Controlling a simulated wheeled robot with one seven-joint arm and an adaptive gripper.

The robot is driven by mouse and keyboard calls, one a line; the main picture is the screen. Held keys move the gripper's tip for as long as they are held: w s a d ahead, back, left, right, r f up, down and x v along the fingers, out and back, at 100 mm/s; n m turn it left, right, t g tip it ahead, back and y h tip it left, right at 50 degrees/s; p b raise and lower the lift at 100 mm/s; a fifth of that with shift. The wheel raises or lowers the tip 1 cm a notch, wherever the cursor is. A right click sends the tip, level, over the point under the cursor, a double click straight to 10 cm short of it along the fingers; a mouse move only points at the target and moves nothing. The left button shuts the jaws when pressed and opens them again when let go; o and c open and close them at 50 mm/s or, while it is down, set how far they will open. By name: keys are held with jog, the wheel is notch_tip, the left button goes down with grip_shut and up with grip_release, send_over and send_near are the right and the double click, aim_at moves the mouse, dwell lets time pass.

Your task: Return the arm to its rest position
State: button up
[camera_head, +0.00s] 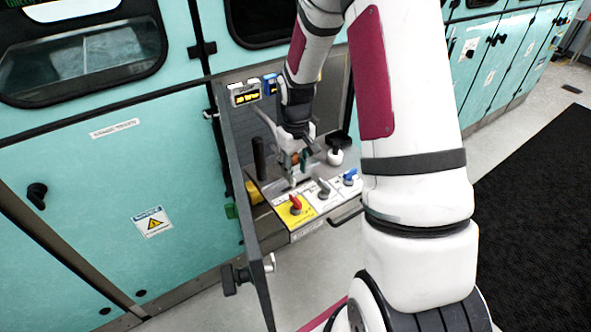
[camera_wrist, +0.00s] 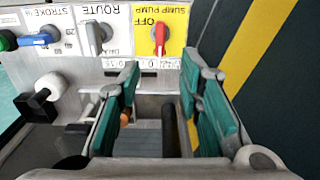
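My gripper (camera_head: 298,165) hangs over the control panel inside the open cabinet bay, its arm coming down from above. In the wrist view my gripper (camera_wrist: 160,80) has its two teal-padded fingers spread wide apart, with nothing held between them. A dark cylindrical bar (camera_wrist: 169,128) shows below, in the gap between the fingers, and I cannot tell its distance. An orange part (camera_wrist: 124,118) shows beside the left finger, mostly hidden. My fingers partly hide the panel behind them.
The panel has a red knob (camera_head: 296,204), a grey knob (camera_head: 323,189) and a blue knob (camera_head: 349,177). A black upright handle (camera_head: 259,158) stands left, a black-and-white lever (camera_head: 335,152) right. An open door (camera_head: 238,185) edges the bay on the left. Teal cabinets (camera_head: 95,190) surround it.

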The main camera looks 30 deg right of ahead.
jog(key=shift+r, duration=0.1)
jog(key=s+a+r+t, duration=0.1)
jog(key=s+a+r, duration=0.2)
jog(key=r, duration=0.6)
jog(key=s+a+r+t, duration=0.1)
jog(key=s+a+r, duration=0.3)
jog(key=r, duration=0.5)
jog(key=s+a+r+t, duration=0.1)
jog(key=s+a+r, duration=0.2)
jog(key=s, duration=0.5)
jog(key=s+a+r+t, duration=0.1)
jog(key=s+a+r, duration=0.3)
jog(key=s, duration=0.5)
jog(key=shift+r, duration=0.85)
